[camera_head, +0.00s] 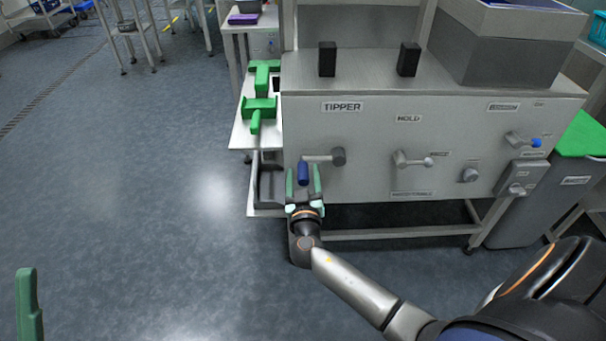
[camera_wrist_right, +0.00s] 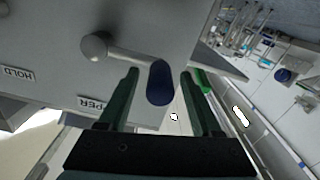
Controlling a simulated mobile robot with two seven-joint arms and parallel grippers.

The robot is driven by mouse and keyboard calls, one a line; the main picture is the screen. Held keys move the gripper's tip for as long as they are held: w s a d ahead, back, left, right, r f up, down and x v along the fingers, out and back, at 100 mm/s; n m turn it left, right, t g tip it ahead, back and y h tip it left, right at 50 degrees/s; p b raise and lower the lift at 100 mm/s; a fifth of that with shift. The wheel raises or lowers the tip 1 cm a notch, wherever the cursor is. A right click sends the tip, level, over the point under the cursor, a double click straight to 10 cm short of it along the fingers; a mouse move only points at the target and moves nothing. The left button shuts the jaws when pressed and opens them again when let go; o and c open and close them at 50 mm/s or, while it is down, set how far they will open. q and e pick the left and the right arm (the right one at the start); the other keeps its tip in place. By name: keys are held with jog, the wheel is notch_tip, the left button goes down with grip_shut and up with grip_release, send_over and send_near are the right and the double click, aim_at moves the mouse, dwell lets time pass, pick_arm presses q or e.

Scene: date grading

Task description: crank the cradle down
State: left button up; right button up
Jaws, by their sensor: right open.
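The tipper crank is a grey arm on a round hub (camera_head: 338,156) on the machine's front panel, with a blue handle (camera_head: 303,172) at its left end. The crank arm lies roughly level, under the TIPPER label (camera_head: 342,107). My right gripper (camera_head: 304,182) is open, its green fingers on either side of the blue handle. In the right wrist view the blue handle (camera_wrist_right: 160,83) shows between the two fingertips, with a gap to the right finger. Whether a finger touches it I cannot tell. A green finger of my left gripper (camera_head: 28,305) shows at the lower left.
A HOLD lever (camera_head: 412,160) and smaller knobs sit right of the crank. A grey bin with a green lid (camera_head: 578,142) stands right. The floor at left is clear.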

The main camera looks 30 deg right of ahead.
jog(key=shift+w+d, duration=0.15)
jog(key=shift+w, duration=0.1)
grip_shut()
dwell(0.4)
dwell(0.9)
